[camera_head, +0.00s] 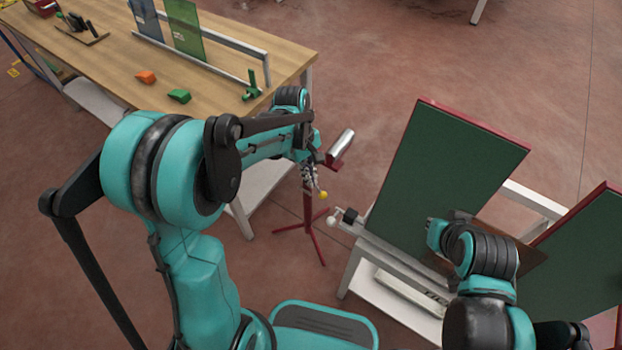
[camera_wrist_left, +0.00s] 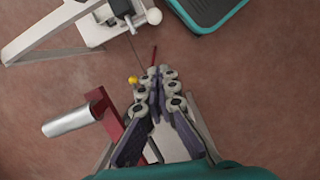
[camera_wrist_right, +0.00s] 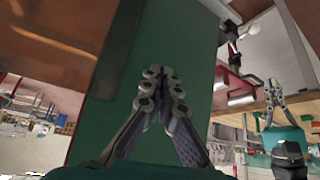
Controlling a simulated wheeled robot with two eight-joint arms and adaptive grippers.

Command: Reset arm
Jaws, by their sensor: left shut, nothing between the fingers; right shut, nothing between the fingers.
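My left gripper (camera_head: 312,182) hangs in the gap between the wooden table and the machine, beside a red stand. In the left wrist view its fingers (camera_wrist_left: 160,75) are closed together with nothing between them. My right arm is at the lower right of the head view, but its gripper cannot be made out there. In the right wrist view the right gripper's fingers (camera_wrist_right: 163,78) are shut and empty, in front of a green panel (camera_wrist_right: 165,40). My left gripper also shows in that view (camera_wrist_right: 274,90).
The red stand (camera_head: 308,225) carries a metal roller (camera_head: 341,144); a yellow knob (camera_head: 323,195) is close to my left gripper. A tilted green board (camera_head: 440,175) stands near my right arm. The wooden table (camera_head: 225,75) holds an orange block (camera_head: 146,77) and a green block (camera_head: 180,96).

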